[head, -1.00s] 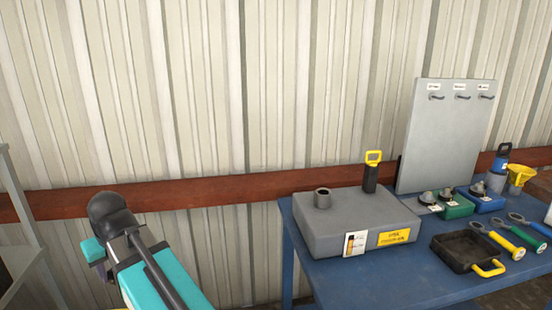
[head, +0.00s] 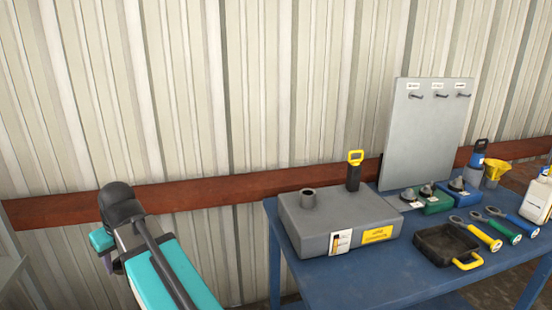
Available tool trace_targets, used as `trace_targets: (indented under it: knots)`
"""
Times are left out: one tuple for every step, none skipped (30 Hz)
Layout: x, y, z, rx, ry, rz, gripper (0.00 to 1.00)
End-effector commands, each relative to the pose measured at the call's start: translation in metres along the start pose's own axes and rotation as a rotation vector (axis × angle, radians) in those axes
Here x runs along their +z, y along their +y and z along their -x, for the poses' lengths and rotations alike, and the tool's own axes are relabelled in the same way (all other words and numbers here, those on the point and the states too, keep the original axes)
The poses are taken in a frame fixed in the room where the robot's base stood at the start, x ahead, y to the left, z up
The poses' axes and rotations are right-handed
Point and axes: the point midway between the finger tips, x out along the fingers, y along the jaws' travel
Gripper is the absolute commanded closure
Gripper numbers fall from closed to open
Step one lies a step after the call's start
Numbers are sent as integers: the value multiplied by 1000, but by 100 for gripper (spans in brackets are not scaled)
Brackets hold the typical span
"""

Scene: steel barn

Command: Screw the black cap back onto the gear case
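The gear case (head: 300,235) is a grey box on the blue table, with a label and a yellow plate on its front. An open round neck (head: 309,199) stands on its top left, with no cap on it. A black piece with a yellow loop handle (head: 353,171) stands upright at the case's back right. I cannot pick out the black cap with certainty. Part of my teal and black arm shows at lower left, well apart from the case. My gripper's fingers do not show.
The blue table (head: 350,285) also holds a black tray with a yellow handle (head: 418,257), several coloured-handled tools, small units on grey, green and blue blocks, a yellow funnel (head: 495,170) and a white jug (head: 537,202). A grey hook board (head: 425,140) stands behind. The table's front is clear.

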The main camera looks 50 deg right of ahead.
Motion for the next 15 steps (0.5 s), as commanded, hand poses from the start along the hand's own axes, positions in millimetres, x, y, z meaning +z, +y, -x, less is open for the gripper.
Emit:
trace_targets:
  knots:
    - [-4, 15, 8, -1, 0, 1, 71]
    - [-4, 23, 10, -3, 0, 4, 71]
    - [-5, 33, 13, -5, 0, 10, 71]
    - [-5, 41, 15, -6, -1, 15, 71]
    - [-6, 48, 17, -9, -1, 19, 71]
    - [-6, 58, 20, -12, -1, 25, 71]
    - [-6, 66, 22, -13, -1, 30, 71]
    - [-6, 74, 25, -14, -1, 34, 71]
    - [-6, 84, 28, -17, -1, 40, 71]
    - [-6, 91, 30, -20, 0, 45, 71]
    - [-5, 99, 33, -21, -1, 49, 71]
    - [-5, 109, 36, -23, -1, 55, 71]
    - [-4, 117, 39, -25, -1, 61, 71]
    - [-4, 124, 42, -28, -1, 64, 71]
    - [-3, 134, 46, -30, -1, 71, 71]
